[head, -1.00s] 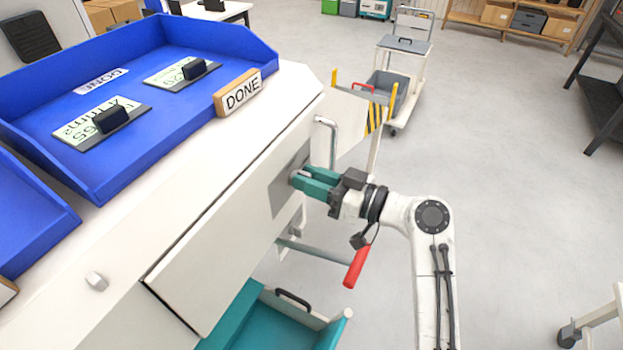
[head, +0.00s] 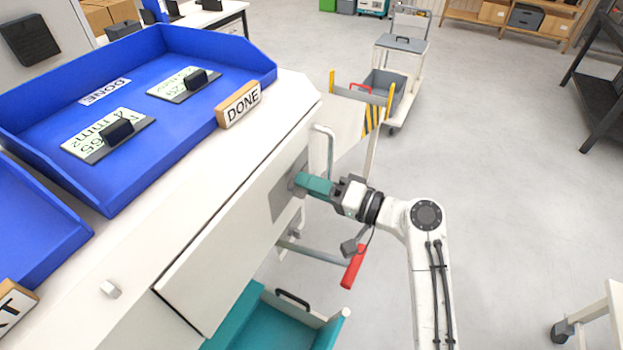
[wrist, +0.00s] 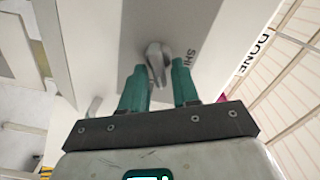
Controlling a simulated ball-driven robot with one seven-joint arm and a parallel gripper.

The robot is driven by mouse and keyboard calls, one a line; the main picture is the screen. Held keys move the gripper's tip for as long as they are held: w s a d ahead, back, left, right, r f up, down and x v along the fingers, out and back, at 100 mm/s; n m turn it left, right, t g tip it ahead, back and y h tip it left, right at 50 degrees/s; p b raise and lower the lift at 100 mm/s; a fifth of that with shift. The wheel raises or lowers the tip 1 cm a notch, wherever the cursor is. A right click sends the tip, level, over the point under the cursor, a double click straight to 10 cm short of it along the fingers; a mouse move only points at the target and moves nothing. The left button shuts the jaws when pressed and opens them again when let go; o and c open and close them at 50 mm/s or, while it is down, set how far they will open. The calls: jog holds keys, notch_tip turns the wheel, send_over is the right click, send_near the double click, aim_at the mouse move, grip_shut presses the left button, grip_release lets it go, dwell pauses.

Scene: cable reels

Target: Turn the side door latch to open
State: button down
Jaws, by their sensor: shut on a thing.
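The side door (head: 235,240) is a white panel on the side of the white bench, with a grey plate (head: 283,200) near its far end. The latch is a small grey knob (wrist: 155,62) on a grey plate in the wrist view, beside partly readable lettering. My gripper (wrist: 159,68) has its two teal fingers on either side of the latch and is shut on it. In the head view my gripper (head: 299,182) meets the plate from the right, and its fingers hide most of the latch. The door looks flush with the bench side.
A blue tray (head: 190,125) with label cards and a DONE block (head: 238,104) sits on the bench top. A bent metal handle (head: 329,150) and a red-gripped lever (head: 353,267) are close to my arm.

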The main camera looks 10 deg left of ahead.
jog(key=m+p, duration=0.1)
jog(key=m, duration=0.1)
jog(key=m+p, duration=0.1)
jog(key=m, duration=0.1)
jog(key=shift+w+d+f+m, duration=0.1)
jog(key=shift+f+m, duration=0.1)
jog(key=shift+m, duration=0.2)
jog(key=shift+f+p, duration=0.1)
jog(key=shift+p, duration=0.2)
jog(key=c, duration=1.2)
grip_release()
jog(key=shift+o, duration=0.2)
jog(key=b+v, duration=0.2)
jog(key=v, duration=0.8)
jog(key=shift+d, duration=0.35)
